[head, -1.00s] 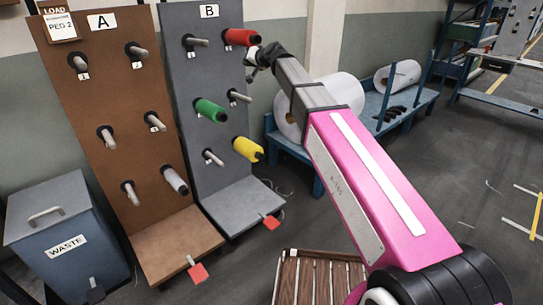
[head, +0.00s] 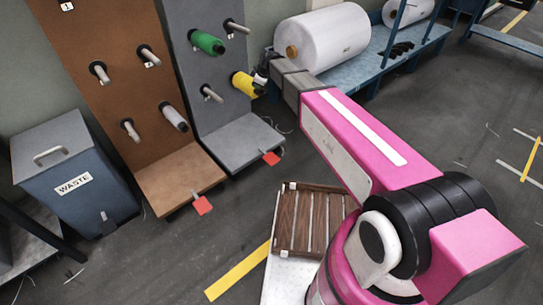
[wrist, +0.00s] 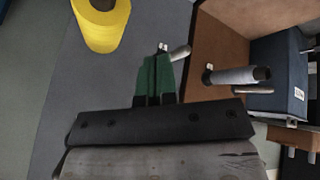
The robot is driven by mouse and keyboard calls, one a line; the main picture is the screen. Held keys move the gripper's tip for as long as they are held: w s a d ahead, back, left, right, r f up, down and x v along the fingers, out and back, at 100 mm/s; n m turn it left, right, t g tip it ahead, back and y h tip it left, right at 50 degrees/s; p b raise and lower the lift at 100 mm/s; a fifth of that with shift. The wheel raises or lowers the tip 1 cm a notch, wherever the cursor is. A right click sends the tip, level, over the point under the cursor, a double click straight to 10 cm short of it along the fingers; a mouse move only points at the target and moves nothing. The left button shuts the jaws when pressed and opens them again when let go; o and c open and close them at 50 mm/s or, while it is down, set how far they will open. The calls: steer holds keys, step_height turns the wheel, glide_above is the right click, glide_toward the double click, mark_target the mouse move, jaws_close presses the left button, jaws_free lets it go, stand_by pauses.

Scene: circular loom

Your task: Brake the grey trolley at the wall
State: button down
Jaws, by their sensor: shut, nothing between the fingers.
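The grey trolley (head: 205,120) stands by the wall, beside a brown trolley (head: 100,90). Its upright panel has several pegs, with a green cone (head: 207,41) and a yellow cone (head: 244,85) on two of them. A red pedal (head: 271,158) sticks out at the front of its base. My gripper (head: 262,82) appears right beside the yellow cone in the head view, well above the pedal; its fingers are partly hidden there. In the wrist view my gripper (wrist: 161,62) is shut and empty, with the yellow cone (wrist: 102,25) to the left. The pedal is not visible there.
The brown trolley has its own red pedal (head: 202,205). A blue waste bin (head: 75,175) stands at left. A blue bench (head: 375,70) with a large white roll (head: 322,36) stands behind my arm. Slatted wood (head: 309,220) lies in front. Floor before the grey trolley is clear.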

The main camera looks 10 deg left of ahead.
steer(key=s+d+f+n+g+h, duration=0.1)
steer(key=s+d+f+n, duration=0.15)
steer(key=f, duration=0.35)
steer(key=s+d+f+n+g+h, duration=0.1)
steer(key=s+f+n, duration=0.15)
steer(key=f, duration=0.45)
steer(key=n+g+h, duration=0.2)
steer(key=n+h, duration=0.1)
steer(key=n, duration=0.2)
glide_above(271, 159)
step_height(271, 159, down, 11)
steer(key=shift+d, duration=0.15)
step_height(271, 159, down, 14)
steer(key=shift+f, duration=0.1)
steer(key=shift+t, duration=0.3)
